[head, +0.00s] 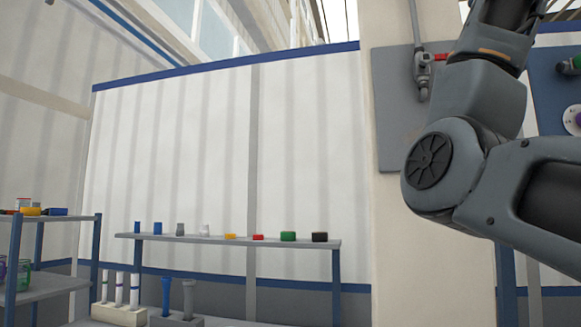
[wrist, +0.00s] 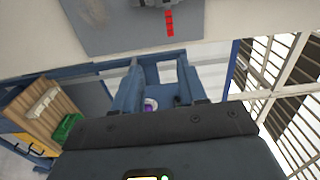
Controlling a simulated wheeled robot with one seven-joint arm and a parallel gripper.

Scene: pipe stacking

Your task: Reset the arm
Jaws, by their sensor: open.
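My arm fills the right side of the head view, bent at a grey joint and raised in front of the wall; its gripper is outside that view. In the wrist view my gripper (wrist: 162,78) shows as two bluish fingers above a dark bar, apart with nothing held between them. In the head view a blue pipe (head: 166,296) and a grey pipe (head: 188,298) stand upright in a grey block, beside several white pipes (head: 119,288) in a pale rack (head: 118,315). My gripper touches nothing that I can see.
Blue-framed shelving (head: 60,285) stands at left. A grey wall plate (head: 396,115) carries a red-handled valve (head: 424,70), close to my arm. The wrist view shows a wooden cabinet (wrist: 42,108) and a green box (wrist: 68,129).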

